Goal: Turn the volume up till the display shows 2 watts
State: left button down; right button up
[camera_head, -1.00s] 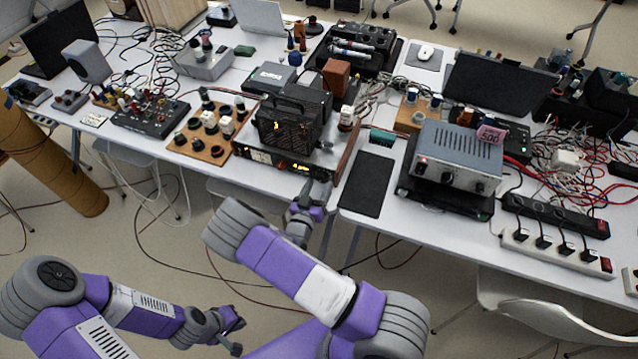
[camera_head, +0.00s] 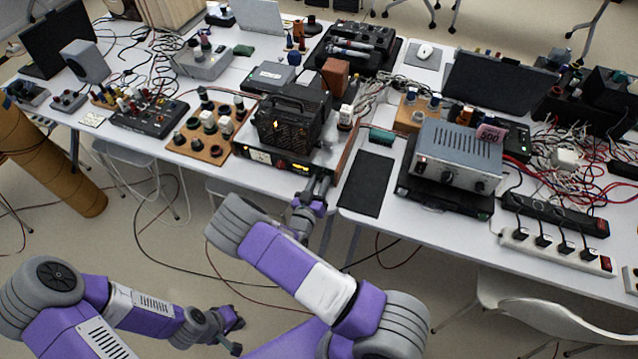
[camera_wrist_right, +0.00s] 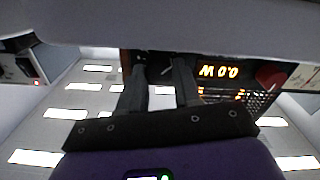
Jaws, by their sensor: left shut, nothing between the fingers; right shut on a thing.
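The amplifier (camera_head: 262,157) stands at the table's front edge, with its front panel toward me. Its lit orange display (camera_head: 294,166) is too small to read in the head view. In the right wrist view the display (camera_wrist_right: 218,71) appears upside down and reads 0.0 W. My right gripper (camera_head: 319,185) is at the right end of the front panel, shut on what seems to be the volume knob; its fingers mostly hide the knob. The fingers also show in the right wrist view (camera_wrist_right: 160,85). My left gripper (camera_head: 236,334) is shut and empty, low in front of the table, away from the amplifier.
A black caged device (camera_head: 285,128) sits on top of the amplifier. A wooden board with knobs (camera_head: 205,150) lies to its left and a black mat (camera_head: 367,184) to its right. A red knob (camera_wrist_right: 270,77) shows beside the display in the wrist view. A grey power supply (camera_head: 455,158) stands further right.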

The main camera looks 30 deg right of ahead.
jog(key=m+b, duration=0.3)
jog(key=m, duration=0.1)
jog(key=shift+f, duration=0.2)
jog(key=m+b, duration=0.3)
jog(key=m, duration=0.1)
jog(key=shift+m, duration=0.3)
jog(key=shift+r+m+b, duration=0.1)
jog(key=shift+m+b, duration=0.6)
jog(key=shift+m, duration=0.2)
jog(key=o, duration=1.1)
jog(key=shift+c, duration=0.2)
jog(key=shift+a, duration=0.1)
